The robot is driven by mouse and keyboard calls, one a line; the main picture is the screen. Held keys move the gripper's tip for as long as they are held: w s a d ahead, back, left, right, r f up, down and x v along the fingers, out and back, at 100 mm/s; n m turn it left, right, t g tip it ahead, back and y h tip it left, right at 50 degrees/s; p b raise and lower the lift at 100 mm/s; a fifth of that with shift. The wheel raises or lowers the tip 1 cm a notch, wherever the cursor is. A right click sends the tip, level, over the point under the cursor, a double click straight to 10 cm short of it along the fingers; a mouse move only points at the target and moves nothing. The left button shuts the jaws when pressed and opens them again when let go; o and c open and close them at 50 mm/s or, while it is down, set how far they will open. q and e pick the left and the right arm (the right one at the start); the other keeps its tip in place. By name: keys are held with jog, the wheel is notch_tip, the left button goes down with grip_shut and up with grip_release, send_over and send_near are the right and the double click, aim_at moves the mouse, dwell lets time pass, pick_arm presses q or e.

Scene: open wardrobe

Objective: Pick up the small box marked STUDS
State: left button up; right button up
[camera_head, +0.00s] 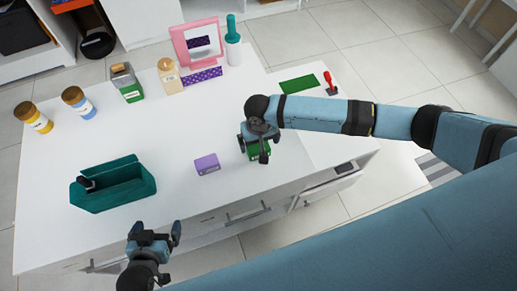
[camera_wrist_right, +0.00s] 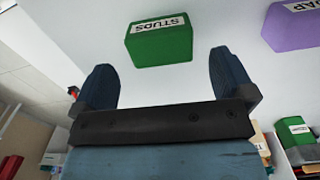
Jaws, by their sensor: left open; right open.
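The small green box marked STUDS (camera_wrist_right: 160,44) stands on the white top, its label reading upside down in the right wrist view. In the head view the green box (camera_head: 259,154) is partly hidden under my right gripper (camera_head: 258,138). In the right wrist view my right gripper (camera_wrist_right: 161,68) is open, with the box ahead of its two fingertips and roughly centred between them. I see no contact with the box. My left gripper (camera_head: 154,234) is open and empty in front of the top's near edge.
A purple box (camera_head: 207,164) stands left of the green one. A teal open case (camera_head: 113,186) is further left. Bottles and jars, a pink frame (camera_head: 196,42) and a teal-topped bottle (camera_head: 233,45) line the back. An open drawer (camera_head: 332,188) lies at the front right.

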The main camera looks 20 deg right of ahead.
aim_at(258, 147)
jog(key=f, duration=0.5)
jog(key=shift+w+f, duration=0.1)
jog(key=shift+w, duration=0.15)
jog(key=shift+c, duration=0.2)
jog(key=c, duration=0.8)
